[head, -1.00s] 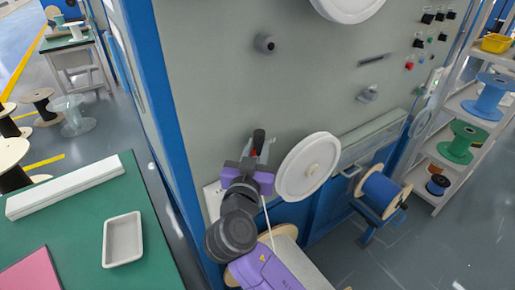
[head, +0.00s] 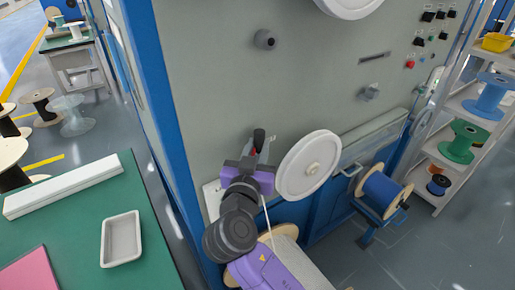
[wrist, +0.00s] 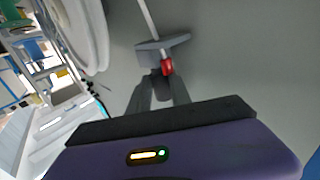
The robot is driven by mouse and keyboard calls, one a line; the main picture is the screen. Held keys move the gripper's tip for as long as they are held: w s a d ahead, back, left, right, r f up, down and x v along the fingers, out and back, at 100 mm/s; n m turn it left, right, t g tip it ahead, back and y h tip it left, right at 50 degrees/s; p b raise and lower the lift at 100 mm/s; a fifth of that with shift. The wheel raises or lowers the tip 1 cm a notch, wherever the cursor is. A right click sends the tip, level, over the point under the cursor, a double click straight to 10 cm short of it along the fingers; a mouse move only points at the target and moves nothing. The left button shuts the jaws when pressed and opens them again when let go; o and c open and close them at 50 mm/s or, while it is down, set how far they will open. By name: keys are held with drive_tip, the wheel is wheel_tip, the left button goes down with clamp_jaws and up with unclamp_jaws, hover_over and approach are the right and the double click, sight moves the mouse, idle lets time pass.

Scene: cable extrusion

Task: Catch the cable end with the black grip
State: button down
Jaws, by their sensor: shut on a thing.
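My gripper (head: 257,158) is at the lower part of the grey machine panel, left of the white wheel. Its dark fingers (wrist: 157,92) are closed together in the wrist view. A black grip (head: 259,138) stands up right at the fingertips, and the fingers appear shut on it, though the contact is mostly hidden. In the wrist view a white cable (wrist: 149,18) runs to a grey clamp piece (wrist: 150,50), and its red end (wrist: 167,67) shows just past the clamp, close to the fingertips. The cable (head: 267,222) also shows beside my arm in the head view.
The white wheel (head: 295,170) is close on the right of my gripper. A blue spool (head: 383,188) on a stand and a shelf of spools are farther right. A green table (head: 75,225) with a grey tray (head: 121,218) is at left.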

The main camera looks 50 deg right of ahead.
sight(257, 134)
drive_tip(key=shift+r, duration=0.15)
idle(0.5)
drive_tip(key=shift+r+p, duration=1.1)
drive_tip(key=shift+r, duration=0.9)
